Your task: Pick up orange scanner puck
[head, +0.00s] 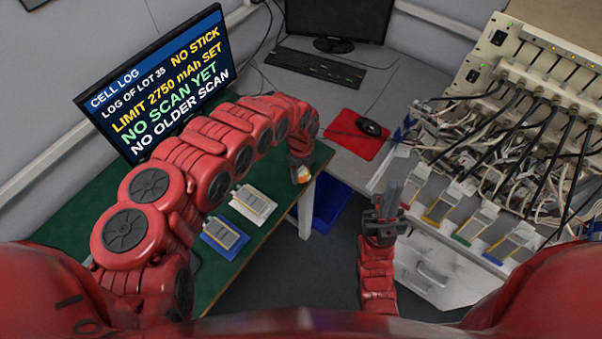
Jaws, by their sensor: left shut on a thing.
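The orange scanner puck (304,175) shows as a small orange and white piece at the right end of the green table (262,238). My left gripper (302,170) is over it and shut on it, hiding most of it. I cannot tell whether the puck touches the table top. My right gripper (389,201) points up in front of the grey bench, away from the puck. Its dark fingers overlap in this view, so its opening is unclear.
A blue tray (207,239) and a white tray (271,207), each with a pouch cell, lie on the green table. A screen (155,80) headed "CELL LOG" stands behind my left arm. A cabled cell rack (540,75) and several coloured cell holders crowd the right bench.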

